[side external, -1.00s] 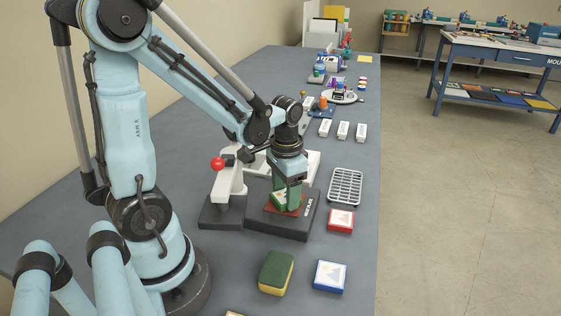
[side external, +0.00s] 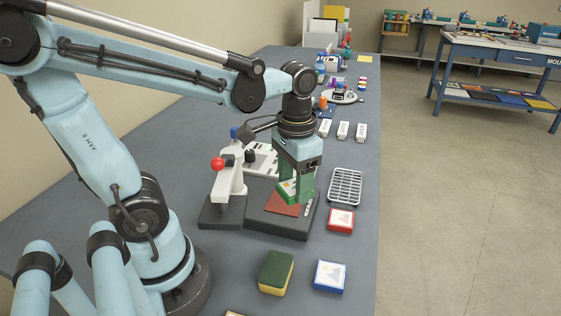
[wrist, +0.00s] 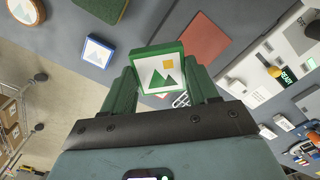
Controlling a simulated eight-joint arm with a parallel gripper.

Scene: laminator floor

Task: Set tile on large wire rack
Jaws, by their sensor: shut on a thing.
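My gripper (side external: 296,188) is shut on a green-edged tile (side external: 286,188) with a mountain picture on its white face. The wrist view shows the tile (wrist: 161,72) between the two green fingers (wrist: 163,88). The tile is held just above the reddish pad of the dark press base (side external: 262,227). The large wire rack (side external: 345,186) lies on the bench just right of the press, empty. A small part of the rack shows between the fingers in the wrist view (wrist: 181,99).
A red-edged tile (side external: 340,221) lies in front of the rack. A blue-edged tile (side external: 329,277) and a green-yellow sponge (side external: 276,273) lie nearer. The white press lever with a red knob (side external: 218,164) stands left. Several white blocks (side external: 343,130) sit behind the rack.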

